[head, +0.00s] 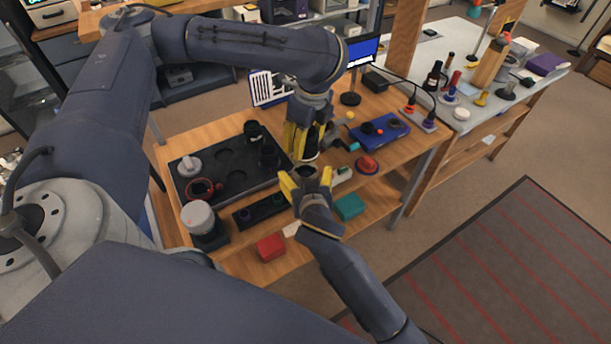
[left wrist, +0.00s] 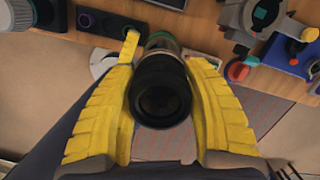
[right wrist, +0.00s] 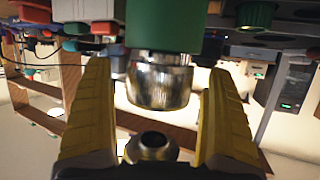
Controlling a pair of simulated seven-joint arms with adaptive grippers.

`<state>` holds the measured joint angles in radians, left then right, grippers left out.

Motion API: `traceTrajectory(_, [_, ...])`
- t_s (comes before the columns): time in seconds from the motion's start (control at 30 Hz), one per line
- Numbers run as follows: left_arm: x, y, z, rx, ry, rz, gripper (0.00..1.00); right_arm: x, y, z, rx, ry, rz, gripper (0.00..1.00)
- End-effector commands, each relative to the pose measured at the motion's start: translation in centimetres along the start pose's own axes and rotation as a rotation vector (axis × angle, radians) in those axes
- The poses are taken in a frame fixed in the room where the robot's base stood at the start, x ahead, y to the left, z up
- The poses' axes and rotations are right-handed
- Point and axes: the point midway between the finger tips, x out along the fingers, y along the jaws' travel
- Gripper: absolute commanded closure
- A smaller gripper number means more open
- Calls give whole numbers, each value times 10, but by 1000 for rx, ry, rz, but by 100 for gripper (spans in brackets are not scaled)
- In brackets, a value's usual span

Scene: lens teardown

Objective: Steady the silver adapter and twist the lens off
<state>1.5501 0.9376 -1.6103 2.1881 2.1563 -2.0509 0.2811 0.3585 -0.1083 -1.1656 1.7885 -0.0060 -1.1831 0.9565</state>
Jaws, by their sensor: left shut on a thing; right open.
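The black lens (left wrist: 160,95) sits between the yellow fingers of my left gripper (head: 306,148), which is shut on it. In the head view the lens (head: 311,146) hangs above the table, tipped downward. The silver adapter (right wrist: 160,82) shows in the right wrist view as a short shiny cylinder, adjoining a green part (right wrist: 165,25). My right gripper (head: 307,181) is open just below the left one. Its fingers stand on either side of the adapter, with visible gaps. The joint between lens and adapter is hidden.
A black tray (head: 215,198) with round recesses and several parts lies left of the grippers. A teal box (head: 349,206), a red box (head: 270,247), a red-and-blue part (head: 367,165) and a blue tray (head: 380,133) are nearby on the wooden table.

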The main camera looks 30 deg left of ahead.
Motion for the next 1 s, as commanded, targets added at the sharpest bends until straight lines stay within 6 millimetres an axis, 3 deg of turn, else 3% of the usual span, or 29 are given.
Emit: traceTrajectory(1.0, [0, 0, 0, 0, 0, -1, 91, -68, 0, -13, 2, -1, 0, 10])
